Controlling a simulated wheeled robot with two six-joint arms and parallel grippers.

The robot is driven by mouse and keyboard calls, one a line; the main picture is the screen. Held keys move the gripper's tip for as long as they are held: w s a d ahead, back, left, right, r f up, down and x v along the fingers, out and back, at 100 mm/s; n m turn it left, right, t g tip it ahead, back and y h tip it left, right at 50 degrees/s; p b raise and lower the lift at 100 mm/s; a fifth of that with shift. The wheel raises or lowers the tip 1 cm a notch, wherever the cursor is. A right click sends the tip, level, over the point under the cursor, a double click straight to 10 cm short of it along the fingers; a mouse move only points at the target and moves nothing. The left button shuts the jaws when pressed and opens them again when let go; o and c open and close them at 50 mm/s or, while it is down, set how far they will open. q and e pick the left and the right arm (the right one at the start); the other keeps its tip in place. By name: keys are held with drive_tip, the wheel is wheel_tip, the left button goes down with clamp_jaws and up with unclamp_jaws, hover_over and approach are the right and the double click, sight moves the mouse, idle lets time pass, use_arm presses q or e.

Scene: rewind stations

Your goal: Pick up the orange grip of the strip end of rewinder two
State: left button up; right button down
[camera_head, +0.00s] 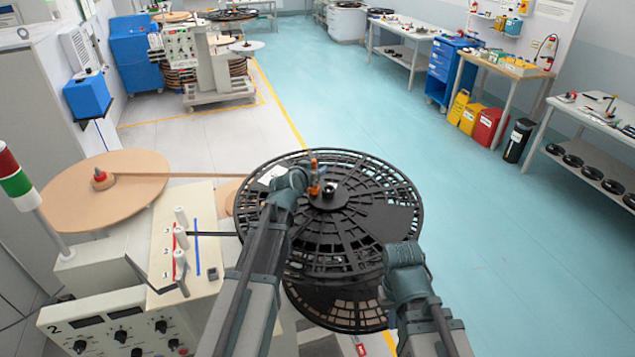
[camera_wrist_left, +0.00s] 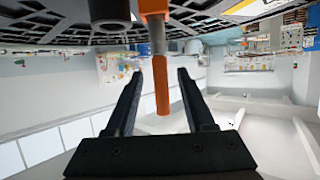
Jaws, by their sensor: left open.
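The orange grip (camera_head: 314,180) shows at the hub of the large black slotted reel (camera_head: 380,215) in the head view, just right of my left wrist. In the left wrist view an orange cylinder (camera_wrist_left: 162,95) hangs from a grey rod under an orange block (camera_wrist_left: 154,6), close to the reel. My left gripper (camera_wrist_left: 171,68) is open, with the orange cylinder appearing between its fingers, not clamped. My right gripper (camera_head: 405,253) is over the reel's lower right edge; its fingers are hidden. Rewinder two's panel (camera_head: 118,325), marked 2, is at lower left.
A tan strip (camera_head: 195,175) runs from the tan roll (camera_head: 110,190) toward the black reel. White rollers (camera_head: 180,240) stand on the rewinder deck. A red, green and white signal light (camera_head: 15,180) stands at left. The blue floor (camera_head: 470,210) to the right is clear.

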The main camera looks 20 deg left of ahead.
use_arm(q)
drive_tip(key=shift+s+a, duration=0.1)
drive_tip(key=shift+s, duration=0.1)
drive_tip(key=shift+c, duration=1)
clamp_jaws()
use_arm(e)
drive_tip(key=shift+s+a+r, duration=0.1)
use_arm(q)
drive_tip(key=shift+r, duration=0.15)
use_arm(e)
drive_tip(key=shift+r, duration=0.1)
